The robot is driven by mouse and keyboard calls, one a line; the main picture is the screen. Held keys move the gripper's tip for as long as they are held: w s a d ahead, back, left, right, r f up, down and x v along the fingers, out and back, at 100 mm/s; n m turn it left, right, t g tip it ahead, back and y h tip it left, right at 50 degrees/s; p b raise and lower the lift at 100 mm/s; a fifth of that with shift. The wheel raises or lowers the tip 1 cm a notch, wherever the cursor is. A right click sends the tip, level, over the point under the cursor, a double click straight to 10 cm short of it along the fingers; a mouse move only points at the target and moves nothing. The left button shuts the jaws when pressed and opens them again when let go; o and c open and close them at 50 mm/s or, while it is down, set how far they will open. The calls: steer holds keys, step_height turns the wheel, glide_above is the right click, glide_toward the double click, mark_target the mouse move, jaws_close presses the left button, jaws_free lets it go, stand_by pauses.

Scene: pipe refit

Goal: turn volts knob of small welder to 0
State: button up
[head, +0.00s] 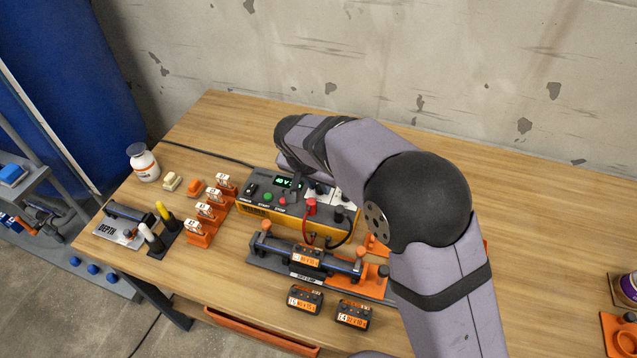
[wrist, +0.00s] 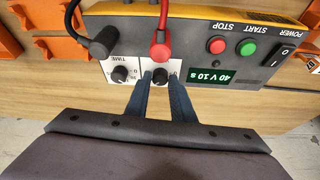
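The small welder (head: 257,212) is a yellow and dark box with a green display (wrist: 212,79) reading 40 V 10 s. In the wrist view it appears upside down. The volts knob (wrist: 160,75) is small, round and black on a white panel. My gripper (wrist: 161,76) has its two narrow blue fingers apart, one on each side of this knob. I cannot tell whether the fingertips touch it. The TIME knob (wrist: 120,74) is just left of the fingers.
Red (wrist: 161,48) and black (wrist: 104,41) cable plugs stand close to the knobs. A pipe clamp fixture (head: 306,260) is in front of the welder, with two dark blocks (head: 305,298) before it. Orange numbered holders (head: 201,233) stand to the left. The table's right side is mostly clear.

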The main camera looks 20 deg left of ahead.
jaws_close()
